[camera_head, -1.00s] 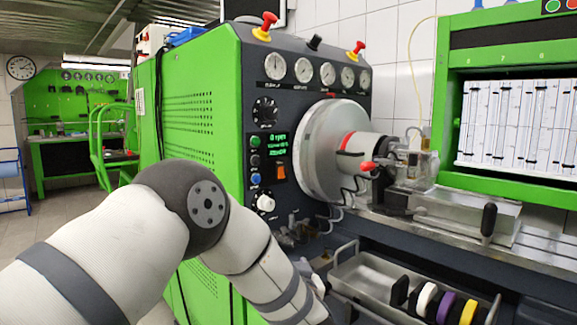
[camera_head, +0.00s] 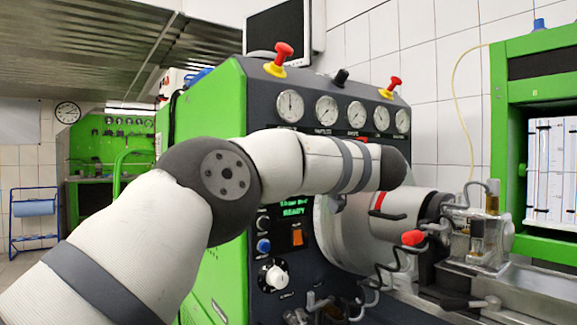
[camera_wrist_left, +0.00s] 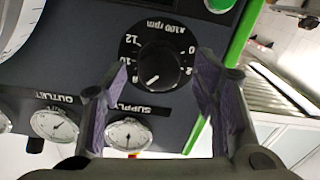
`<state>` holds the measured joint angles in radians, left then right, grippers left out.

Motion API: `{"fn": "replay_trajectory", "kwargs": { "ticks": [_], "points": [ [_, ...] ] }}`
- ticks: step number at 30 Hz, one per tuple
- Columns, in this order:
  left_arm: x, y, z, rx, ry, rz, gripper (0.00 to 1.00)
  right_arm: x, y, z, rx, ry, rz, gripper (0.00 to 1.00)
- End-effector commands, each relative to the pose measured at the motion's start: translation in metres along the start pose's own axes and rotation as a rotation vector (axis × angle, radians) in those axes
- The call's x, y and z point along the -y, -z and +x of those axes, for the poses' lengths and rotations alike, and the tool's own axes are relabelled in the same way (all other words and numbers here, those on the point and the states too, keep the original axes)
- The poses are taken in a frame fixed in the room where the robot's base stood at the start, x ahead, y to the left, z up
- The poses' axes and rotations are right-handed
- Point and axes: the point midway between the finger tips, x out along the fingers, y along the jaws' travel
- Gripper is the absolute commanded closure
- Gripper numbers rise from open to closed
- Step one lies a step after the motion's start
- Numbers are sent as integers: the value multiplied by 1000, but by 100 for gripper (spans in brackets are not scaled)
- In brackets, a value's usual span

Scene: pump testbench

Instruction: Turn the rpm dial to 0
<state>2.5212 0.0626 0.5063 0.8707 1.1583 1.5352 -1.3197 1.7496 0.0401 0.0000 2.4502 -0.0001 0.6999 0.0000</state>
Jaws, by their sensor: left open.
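The rpm dial (camera_wrist_left: 157,62) is a round black knob on a black disc marked "x100 rpm", seen upside down in the left wrist view. Its white pointer line points down and slightly left in the picture, away from the 0 at the right of the disc. My left gripper (camera_wrist_left: 162,68) is open, its two purple-padded fingers on either side of the knob's lower part. I cannot tell whether they touch it. In the head view my left arm crosses in front of the panel and hides the dial and the gripper. My right gripper is in neither view.
Pressure gauges (camera_head: 326,110) sit above the dial on the dark panel (camera_head: 262,105). An orange switch (camera_head: 297,237) and a white knob (camera_head: 273,276) are below my arm. The large metal drum (camera_head: 345,235) and red-tipped fittings (camera_head: 412,238) stand close on the right.

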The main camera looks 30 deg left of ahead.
Motion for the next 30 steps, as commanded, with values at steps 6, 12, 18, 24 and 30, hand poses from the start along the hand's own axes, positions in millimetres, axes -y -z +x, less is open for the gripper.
{"fn": "replay_trajectory", "kwargs": {
  "ticks": [6,12,18,24,30],
  "points": [
    [0,-1,20,0,0,0,46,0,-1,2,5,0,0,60],
    [0,0,20,-1,-1,0,46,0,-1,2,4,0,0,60],
    [0,0,20,-1,-1,0,86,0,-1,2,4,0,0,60],
    [0,0,20,-1,-1,-3,94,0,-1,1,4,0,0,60],
    [0,1,20,0,0,-47,94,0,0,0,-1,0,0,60]
  ]
}}
